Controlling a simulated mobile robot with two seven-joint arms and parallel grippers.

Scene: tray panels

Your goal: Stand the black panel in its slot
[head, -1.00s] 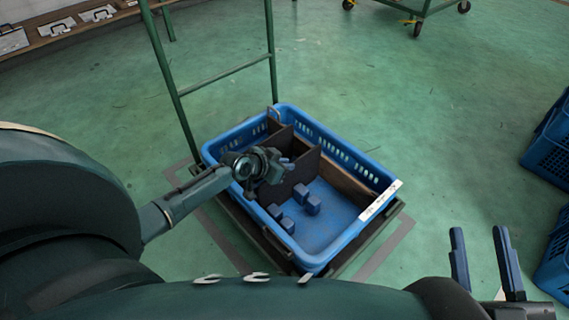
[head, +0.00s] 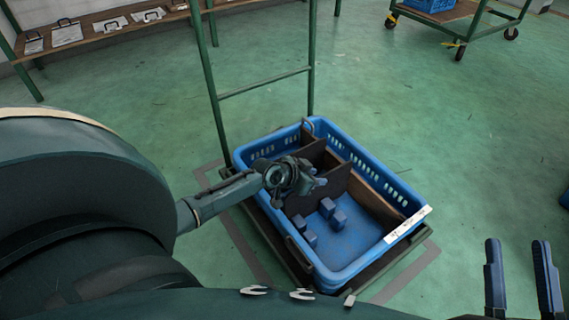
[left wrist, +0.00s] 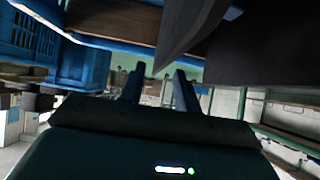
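Dark panels stand inside a blue crate (head: 365,158). One dark panel (head: 338,183) crosses its middle, right beside my left gripper, and another (head: 313,150) stands further back. I cannot tell for sure which is the black panel. In the left wrist view a large dark panel (left wrist: 265,45) fills the upper right, and a grey pointed edge (left wrist: 190,35) reaches down near the fingertips. My left gripper (head: 314,183) is over the crate; its fingers (left wrist: 158,78) are apart, with no grip on a panel visible. My right gripper (head: 520,255) is open and empty at the lower right.
Several small blue blocks (head: 338,220) sit on the crate floor. A brown board (head: 375,200) lies along the crate's right side. The crate rests on a dark cart with a green upright frame (head: 262,82). Another cart (head: 470,20) stands far off; green floor between is clear.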

